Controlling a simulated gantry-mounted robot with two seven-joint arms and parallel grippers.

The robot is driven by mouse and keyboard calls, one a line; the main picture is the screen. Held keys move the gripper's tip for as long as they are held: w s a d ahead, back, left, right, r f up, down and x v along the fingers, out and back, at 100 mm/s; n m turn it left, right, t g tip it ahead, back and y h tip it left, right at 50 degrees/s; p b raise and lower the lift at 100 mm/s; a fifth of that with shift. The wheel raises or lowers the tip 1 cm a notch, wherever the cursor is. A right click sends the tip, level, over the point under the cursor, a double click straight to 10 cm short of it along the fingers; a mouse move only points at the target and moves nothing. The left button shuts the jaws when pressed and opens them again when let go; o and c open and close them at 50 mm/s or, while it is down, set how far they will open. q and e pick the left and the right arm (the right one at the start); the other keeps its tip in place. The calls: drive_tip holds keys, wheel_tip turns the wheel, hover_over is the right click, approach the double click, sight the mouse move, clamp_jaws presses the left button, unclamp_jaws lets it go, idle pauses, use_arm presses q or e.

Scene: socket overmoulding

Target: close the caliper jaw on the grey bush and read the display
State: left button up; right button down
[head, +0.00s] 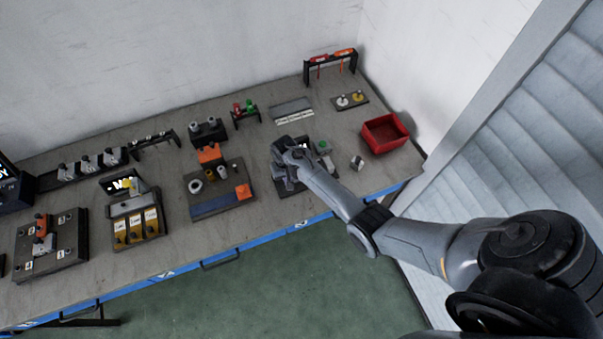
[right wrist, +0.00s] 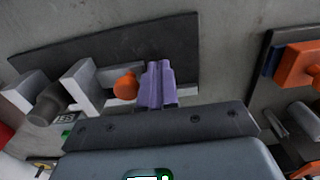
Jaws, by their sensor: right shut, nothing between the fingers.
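The caliper shows in the right wrist view with a fixed white jaw (right wrist: 20,93) at left and a sliding white jaw (right wrist: 83,86) to its right. The grey bush (right wrist: 47,104) lies between them; whether both jaws touch it I cannot tell. An orange knob (right wrist: 126,87) sits on the slide. My right gripper (right wrist: 157,84) is shut and empty, its purple-looking fingers just right of the knob; contact is unclear. In the head view my right gripper (head: 284,180) hides most of the caliper. A small display (right wrist: 38,118) is partly visible, too small to read. My left gripper is out of view.
A red bin (head: 385,133) and a small light-grey part (head: 357,162) stand right of the caliper's dark board (head: 331,165). A fixture board with an orange block (head: 243,191) lies to the left. Racks line the back. The bench's front edge is close.

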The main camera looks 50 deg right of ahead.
drive_tip(key=shift+s+d+p, duration=0.35)
drive_tip(key=shift+s+d, duration=0.05)
drive_tip(key=shift+d, duration=0.4)
drive_tip(key=shift+s+d+p, duration=0.3)
drive_tip(key=shift+d+p, duration=0.05)
drive_tip(key=shift+d, duration=0.3)
drive_tip(key=shift+s+d, duration=0.1)
drive_tip(key=shift+d, duration=0.3)
idle(0.3)
drive_tip(key=shift+s+d, duration=0.1)
idle(0.5)
drive_tip(key=shift+a, duration=0.4)
drive_tip(key=shift+w+p, duration=0.2)
drive_tip(key=shift+p, duration=0.15)
